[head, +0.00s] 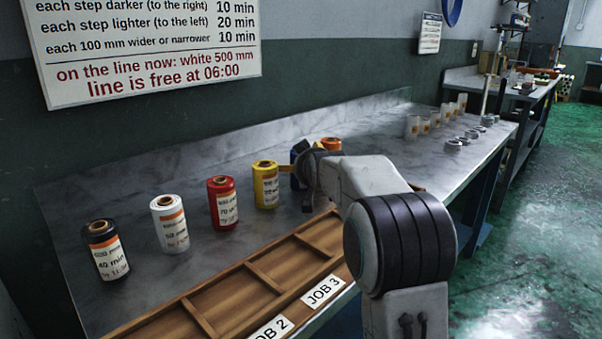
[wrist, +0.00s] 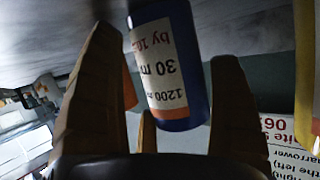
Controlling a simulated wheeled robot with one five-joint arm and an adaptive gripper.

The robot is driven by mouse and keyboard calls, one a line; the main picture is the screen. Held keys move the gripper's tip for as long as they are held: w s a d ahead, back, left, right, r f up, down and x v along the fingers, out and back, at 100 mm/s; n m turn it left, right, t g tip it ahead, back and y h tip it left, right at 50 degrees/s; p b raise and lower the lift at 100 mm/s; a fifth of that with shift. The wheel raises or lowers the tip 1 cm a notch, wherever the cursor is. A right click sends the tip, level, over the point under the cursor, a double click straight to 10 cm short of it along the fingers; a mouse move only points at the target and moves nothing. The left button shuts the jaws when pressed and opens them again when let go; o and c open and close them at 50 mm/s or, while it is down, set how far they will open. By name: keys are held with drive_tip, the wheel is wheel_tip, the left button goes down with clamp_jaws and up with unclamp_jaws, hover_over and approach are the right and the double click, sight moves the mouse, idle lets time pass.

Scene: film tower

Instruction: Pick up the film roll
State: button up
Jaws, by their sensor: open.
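Several film rolls stand upright on the marble bench: a black one (head: 105,250), a white one (head: 169,224), a red one (head: 222,202), a yellow one (head: 265,185) and an orange one (head: 331,144). A blue roll (wrist: 178,60) with a white label reading 30 min shows in the wrist view, which looks upside down. My gripper (wrist: 165,48) is open, with a finger on either side of the blue roll. I cannot tell whether they touch it. In the head view my arm hides most of the blue roll and the gripper.
A wooden tray (head: 183,318) with compartments and job labels lies along the bench's front edge. The yellow and orange rolls stand close beside my gripper.

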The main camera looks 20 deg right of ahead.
drive_tip(key=c, duration=0.9)
drive_tip(key=shift+c, duration=0.5)
drive_tip(key=shift+r, duration=0.15)
